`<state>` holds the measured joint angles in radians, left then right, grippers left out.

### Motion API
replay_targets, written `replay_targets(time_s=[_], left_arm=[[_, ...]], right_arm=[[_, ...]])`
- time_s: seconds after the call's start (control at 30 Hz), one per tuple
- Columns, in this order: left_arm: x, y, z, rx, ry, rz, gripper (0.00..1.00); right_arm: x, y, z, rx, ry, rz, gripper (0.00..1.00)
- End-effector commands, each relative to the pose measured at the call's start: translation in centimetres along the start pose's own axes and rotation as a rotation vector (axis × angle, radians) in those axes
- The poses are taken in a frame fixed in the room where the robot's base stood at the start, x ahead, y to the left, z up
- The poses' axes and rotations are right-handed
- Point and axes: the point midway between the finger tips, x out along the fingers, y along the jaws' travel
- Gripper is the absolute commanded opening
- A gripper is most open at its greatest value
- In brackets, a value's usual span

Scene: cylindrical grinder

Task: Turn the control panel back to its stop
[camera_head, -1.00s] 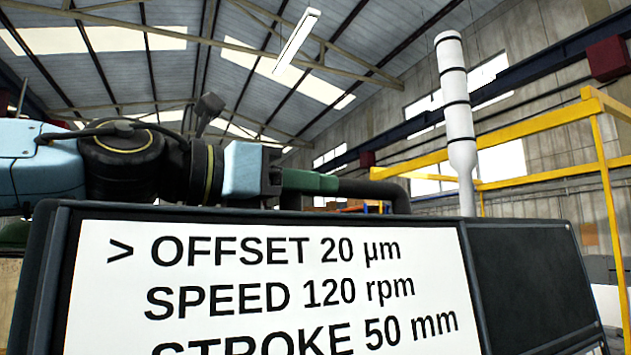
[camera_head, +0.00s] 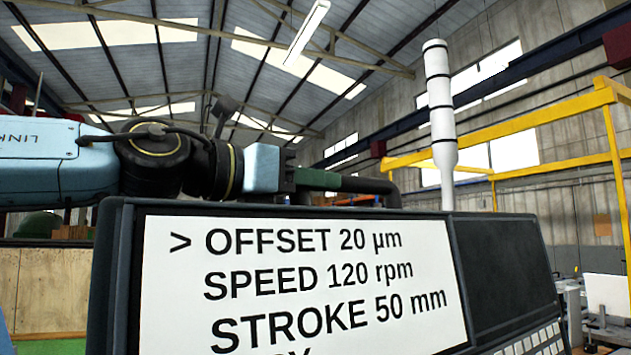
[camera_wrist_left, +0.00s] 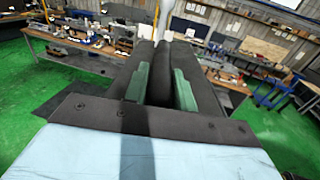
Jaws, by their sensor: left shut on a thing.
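The control panel (camera_head: 290,280) fills the lower middle of the head view. Its white screen reads OFFSET, SPEED and STROKE, and it stands at an angle to me. A dark handle bar (camera_head: 372,186) runs along its top edge. My left gripper (camera_head: 318,180), with green finger pads, is shut on this handle at the panel's top. In the left wrist view the two green pads (camera_wrist_left: 160,88) stand on either side of a dark bar. The panel's lower part is cut off by the frame. My right gripper is in neither view.
A white signal post (camera_head: 440,120) with dark rings rises behind the panel. A yellow frame (camera_head: 520,125) stands to the right.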

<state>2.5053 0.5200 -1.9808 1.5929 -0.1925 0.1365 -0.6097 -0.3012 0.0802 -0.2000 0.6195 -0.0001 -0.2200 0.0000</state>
Motion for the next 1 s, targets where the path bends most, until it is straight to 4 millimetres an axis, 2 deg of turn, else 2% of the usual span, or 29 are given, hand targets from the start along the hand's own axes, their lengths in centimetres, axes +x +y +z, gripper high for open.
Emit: replay_targets(time_s=[0.03, 0.3, 0.33, 0.47, 0.77, 0.87, 1.0], left_arm=[[0.1, -0.2, -0.7, -0.003, 0.015, -0.008, 0.0], [0.1, -0.2, -0.6, -0.003, 0.014, -0.008, 0.0], [0.1, -0.2, -0.6, -0.003, 0.014, -0.008, 0.3], [0.1, -0.2, -0.4, -0.002, 0.01, -0.005, 0.45], [-0.1, -0.1, -0.2, -0.001, 0.003, -0.002, 0.45], [-1.1, 0.0, -0.1, 0.0, 0.0, 0.0, 0.45], [-3.6, 0.0, -0.3, 0.002, -0.001, 0.001, 0.45]], right_arm=[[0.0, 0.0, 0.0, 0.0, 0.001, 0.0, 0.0], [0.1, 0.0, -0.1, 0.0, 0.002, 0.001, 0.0], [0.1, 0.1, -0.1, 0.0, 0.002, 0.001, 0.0], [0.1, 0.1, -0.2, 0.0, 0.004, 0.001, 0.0], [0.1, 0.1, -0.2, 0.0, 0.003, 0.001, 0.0], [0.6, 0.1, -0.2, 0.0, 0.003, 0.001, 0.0], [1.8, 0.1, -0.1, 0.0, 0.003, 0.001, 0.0]])
